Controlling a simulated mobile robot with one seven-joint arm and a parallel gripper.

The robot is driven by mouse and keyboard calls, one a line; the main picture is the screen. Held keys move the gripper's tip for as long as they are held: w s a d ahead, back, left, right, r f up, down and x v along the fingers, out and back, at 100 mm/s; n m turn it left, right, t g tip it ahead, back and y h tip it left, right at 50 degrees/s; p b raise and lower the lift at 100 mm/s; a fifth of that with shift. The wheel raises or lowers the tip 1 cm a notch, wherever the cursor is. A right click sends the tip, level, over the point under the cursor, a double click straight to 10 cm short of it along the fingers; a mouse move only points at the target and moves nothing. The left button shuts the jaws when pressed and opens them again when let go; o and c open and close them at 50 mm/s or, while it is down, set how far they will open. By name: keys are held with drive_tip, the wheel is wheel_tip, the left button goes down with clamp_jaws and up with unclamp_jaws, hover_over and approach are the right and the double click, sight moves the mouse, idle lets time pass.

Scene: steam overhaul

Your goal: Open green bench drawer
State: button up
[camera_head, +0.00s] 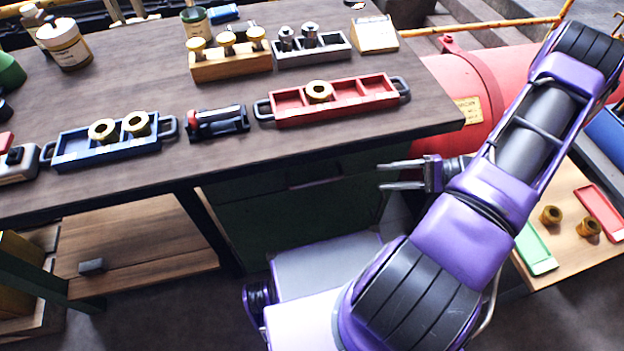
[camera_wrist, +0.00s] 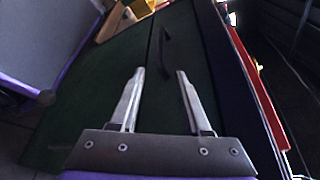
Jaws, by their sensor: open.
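The green bench drawer (camera_head: 265,190) is the upper front of a dark green cabinet under the bench top, and it looks flush with the cabinet. Its dark bar handle (camera_head: 315,182) sits just below the bench edge. In the wrist view the drawer front (camera_wrist: 185,45) lies ahead, with the handle (camera_wrist: 166,50) beyond my fingertips and roughly between their lines. My gripper (camera_head: 380,177) is open and empty, to the right of the handle and apart from it. Its two fingers also show in the wrist view (camera_wrist: 160,72). The drawer's inside is hidden.
The bench top (camera_head: 330,150) overhangs the cabinet and carries a red tray (camera_head: 340,112), a blue tray (camera_head: 75,158) and socket holders. A red tank (camera_head: 500,75) stands behind on the right. A low wooden table (camera_head: 560,262) with small parts is at right.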

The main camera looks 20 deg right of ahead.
sight(325, 181)
drive_tip(key=x, duration=1.8)
drive_tip(key=shift+s+r+p, duration=0.1)
drive_tip(key=shift+s+p, duration=0.05)
drive_tip(key=shift+p, duration=0.25)
clamp_jaws()
idle(0.5)
